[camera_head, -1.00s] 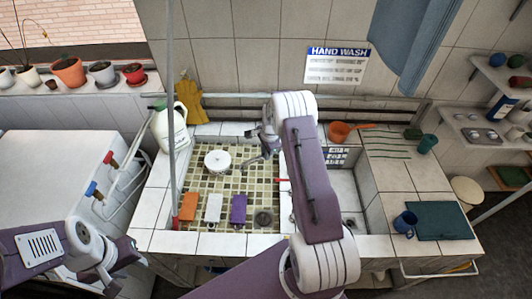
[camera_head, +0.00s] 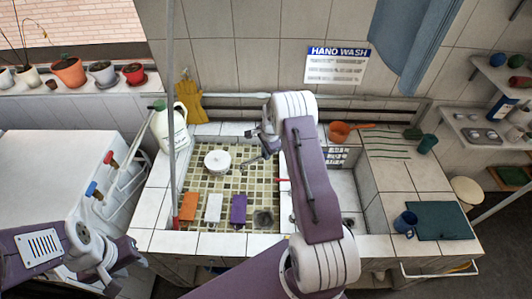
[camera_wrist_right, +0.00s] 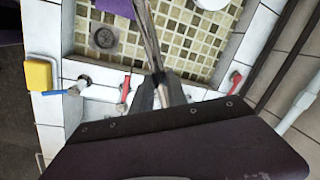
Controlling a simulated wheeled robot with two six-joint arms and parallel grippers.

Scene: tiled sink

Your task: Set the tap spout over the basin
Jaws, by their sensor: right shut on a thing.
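The grey metal tap spout (camera_head: 248,163) reaches over the mosaic-tiled basin (camera_head: 207,183) in the head view. In the right wrist view the long spout (camera_wrist_right: 149,43) runs up from between my fingers across the mosaic. My right gripper (camera_wrist_right: 160,90) is shut on the spout near the basin's edge. In the head view my right gripper (camera_head: 266,143) is partly hidden by its own arm. The tap's base is hidden there too. My left gripper (camera_head: 112,274) is low at the left, away from the tap; its fingers are not clear.
Orange (camera_head: 189,205), white (camera_head: 213,208) and purple (camera_head: 238,209) blocks and a white round pot (camera_head: 217,161) sit in the basin. Red (camera_wrist_right: 125,90) and blue (camera_wrist_right: 76,88) handles lie near my right gripper. A white jug (camera_head: 172,128) stands at left.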

